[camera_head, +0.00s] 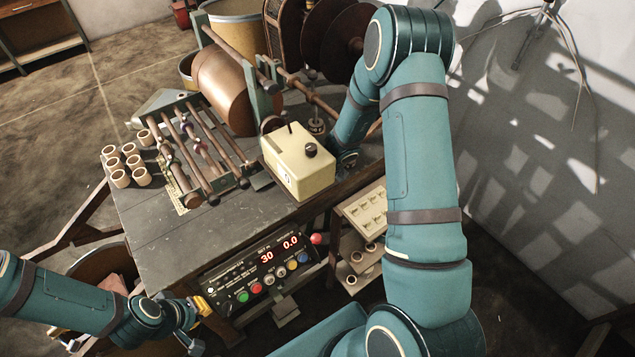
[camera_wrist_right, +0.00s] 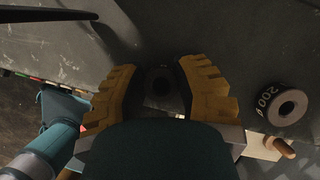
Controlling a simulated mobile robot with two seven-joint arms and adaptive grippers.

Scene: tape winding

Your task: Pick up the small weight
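In the right wrist view, a small dark piece with a round hole (camera_wrist_right: 161,86), likely the small weight, sits in shadow between my right fingers. My right gripper (camera_wrist_right: 160,90) has its yellow fingers apart on either side of it; contact is hard to make out. A larger dark weight marked "200 g" (camera_wrist_right: 284,104) lies to the right, outside the fingers. In the head view my right gripper is hidden behind the cream box and my arm. My left gripper (camera_head: 203,308) is at the table's front, left of the control panel; its fingers are too small to read.
The cream box (camera_head: 298,162) stands on the table (camera_head: 165,235) near its front right. Rollers (camera_head: 200,150) and several cardboard cores (camera_head: 125,165) are to the left. The control panel (camera_head: 262,275) is on the table's front. A small shelf (camera_head: 366,211) stands at right.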

